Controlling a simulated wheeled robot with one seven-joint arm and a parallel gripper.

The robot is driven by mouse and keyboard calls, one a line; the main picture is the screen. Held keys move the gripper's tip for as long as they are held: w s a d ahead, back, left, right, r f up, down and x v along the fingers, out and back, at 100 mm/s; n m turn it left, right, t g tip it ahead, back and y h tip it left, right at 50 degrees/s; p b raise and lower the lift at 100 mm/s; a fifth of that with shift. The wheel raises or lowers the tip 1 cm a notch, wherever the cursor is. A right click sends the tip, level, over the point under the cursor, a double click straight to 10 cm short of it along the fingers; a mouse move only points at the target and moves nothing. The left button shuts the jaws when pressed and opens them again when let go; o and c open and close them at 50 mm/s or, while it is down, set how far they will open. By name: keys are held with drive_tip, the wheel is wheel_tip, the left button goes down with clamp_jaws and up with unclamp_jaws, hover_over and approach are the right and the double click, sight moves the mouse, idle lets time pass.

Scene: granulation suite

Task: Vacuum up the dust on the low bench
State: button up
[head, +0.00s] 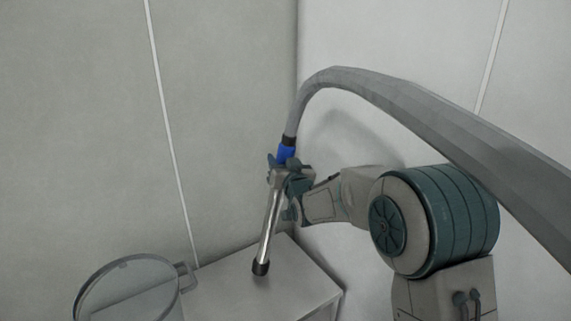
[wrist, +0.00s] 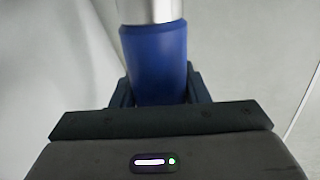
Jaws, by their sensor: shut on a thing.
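My gripper (head: 288,170) is shut on the blue grip of a vacuum wand (head: 270,225). The wand is a metal tube with a dark nozzle tip, and it slants down to the left. Its tip is over the pale top of the low bench (head: 240,293); I cannot tell if it touches. A thick grey hose (head: 400,92) runs from the wand's upper end in an arc to the right. In the wrist view the blue grip (wrist: 158,65) sits between my dark fingers, with metal tube above it. I cannot make out dust on the bench top.
A round, clear-walled vessel or sieve with a grey rim (head: 90,277) and a side handle stands at the bench's left, cut off by the frame. Pale walls meet in a corner close behind the bench. The hose hangs above my arm.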

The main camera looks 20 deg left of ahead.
drive_tip(key=s+d+b, duration=0.5)
drive_tip(key=s+d, duration=0.2)
drive_tip(key=d, duration=0.1)
idle(1.0)
drive_tip(key=shift+s+a+b, duration=0.5)
idle(0.4)
drive_tip(key=shift+w+a+r+b, duration=0.1)
drive_tip(key=shift+w+a+b, duration=0.05)
drive_tip(key=shift+w+a, duration=1.1)
drive_tip(key=shift+w+a+f+b, duration=0.1)
drive_tip(key=shift+w+a, duration=0.95)
drive_tip(key=shift+a, duration=0.4)
drive_tip(key=shift+w+a+r+b, duration=0.1)
drive_tip(key=shift+w+a+b, duration=0.05)
drive_tip(key=shift+w+a, duration=1.1)
drive_tip(key=shift+s+a, duration=0.1)
drive_tip(key=shift+b, duration=0.35)
